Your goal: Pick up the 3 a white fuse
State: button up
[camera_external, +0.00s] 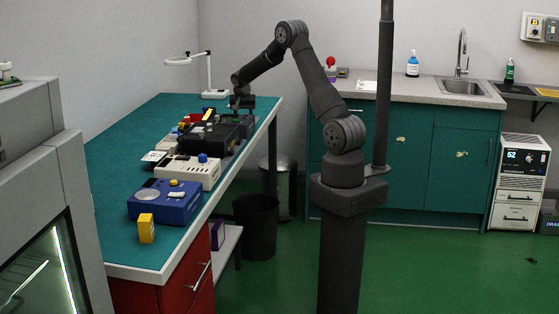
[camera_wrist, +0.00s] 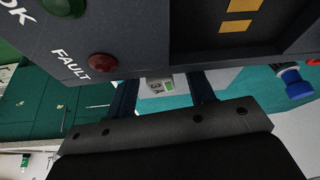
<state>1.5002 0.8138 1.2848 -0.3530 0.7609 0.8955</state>
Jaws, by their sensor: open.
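My gripper (camera_external: 242,103) is low over the far part of the green bench, beside a black device. In the wrist view my gripper (camera_wrist: 164,86) is open, with one dark finger on each side. The tips are partly hidden by the black device (camera_wrist: 215,62). The fuse cannot be made out in the external view.
The black device has a red FAULT lamp (camera_wrist: 102,63) and a green lamp (camera_wrist: 65,5). A blue knob (camera_wrist: 292,80) is at right. On the bench (camera_external: 120,245) stand a cream device (camera_external: 185,172), a blue device (camera_external: 165,208) and a yellow block (camera_external: 146,228). A lamp (camera_external: 208,72) stands behind.

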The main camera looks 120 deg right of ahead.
jog(key=shift+s+d+f, duration=0.15)
jog(key=shift+d+f, duration=0.05)
jog(key=shift+f, duration=0.25)
jog(key=c, duration=1.1)
jog(key=shift+o, duration=0.2)
jog(key=shift+r, duration=0.1)
